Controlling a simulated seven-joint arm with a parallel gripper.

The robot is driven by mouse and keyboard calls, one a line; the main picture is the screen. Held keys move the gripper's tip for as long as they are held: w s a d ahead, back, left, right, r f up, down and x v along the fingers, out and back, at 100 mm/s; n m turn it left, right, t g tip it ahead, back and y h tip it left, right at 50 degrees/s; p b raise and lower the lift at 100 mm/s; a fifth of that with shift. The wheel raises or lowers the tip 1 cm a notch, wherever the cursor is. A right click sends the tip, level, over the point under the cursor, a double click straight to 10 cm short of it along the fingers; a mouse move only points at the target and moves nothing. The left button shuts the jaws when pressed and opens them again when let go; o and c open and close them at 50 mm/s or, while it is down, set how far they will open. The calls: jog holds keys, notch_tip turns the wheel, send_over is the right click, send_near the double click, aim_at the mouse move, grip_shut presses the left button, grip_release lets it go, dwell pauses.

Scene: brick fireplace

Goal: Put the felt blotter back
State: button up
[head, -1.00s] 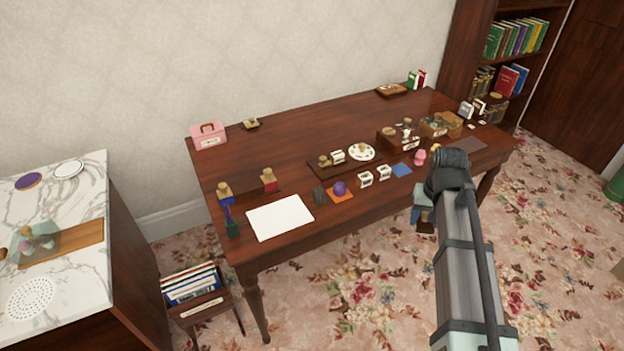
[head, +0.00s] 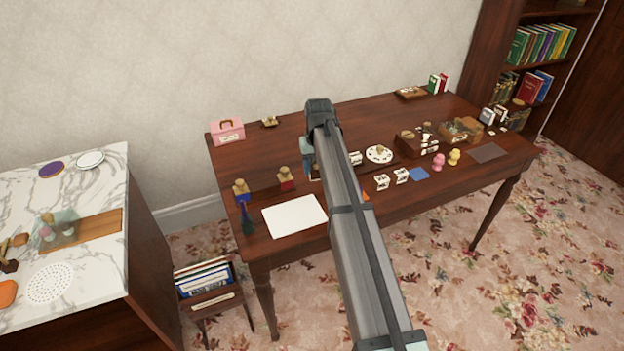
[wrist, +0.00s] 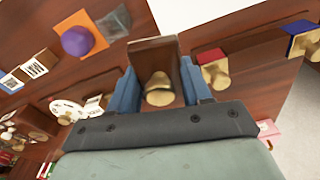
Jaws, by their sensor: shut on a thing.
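My gripper (wrist: 160,78) is shut on a brown block with a pale round knob, which I take to be the felt blotter (wrist: 151,52). In the wrist view it sits between the blue fingers, above the desk. Its underside is hidden. In the head view my arm covers most of the gripper and the block. A red knobbed block (head: 286,183) and a blue knobbed block (head: 241,193) stand on a dark strip (head: 263,192) left of my gripper. They also show at the right of the wrist view, the red one (wrist: 214,70) nearer my gripper.
A white sheet (head: 295,215) lies at the desk's front left. In the wrist view a purple ball (wrist: 76,41) is on an orange square, beside a grey piece (wrist: 115,22). White boxes (head: 382,182) and a round plate (head: 379,154) stand to the right. The desk's back middle is clear.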

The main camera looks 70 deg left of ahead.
jog(key=w+a+n, duration=0.1)
jog(key=w+a, duration=0.1)
jog(key=a, duration=0.7)
jog(key=shift+n, duration=0.7)
jog(key=shift+w+f, duration=0.2)
jog(key=shift+f, duration=4.45)
jog(key=shift+f, duration=0.15)
jog(key=o, duration=1)
jog(key=r, duration=0.4)
jog(key=d+r, duration=0.1)
jog(key=r, duration=0.7)
jog(key=shift+d+r, duration=0.1)
jog(key=shift+d, duration=0.15)
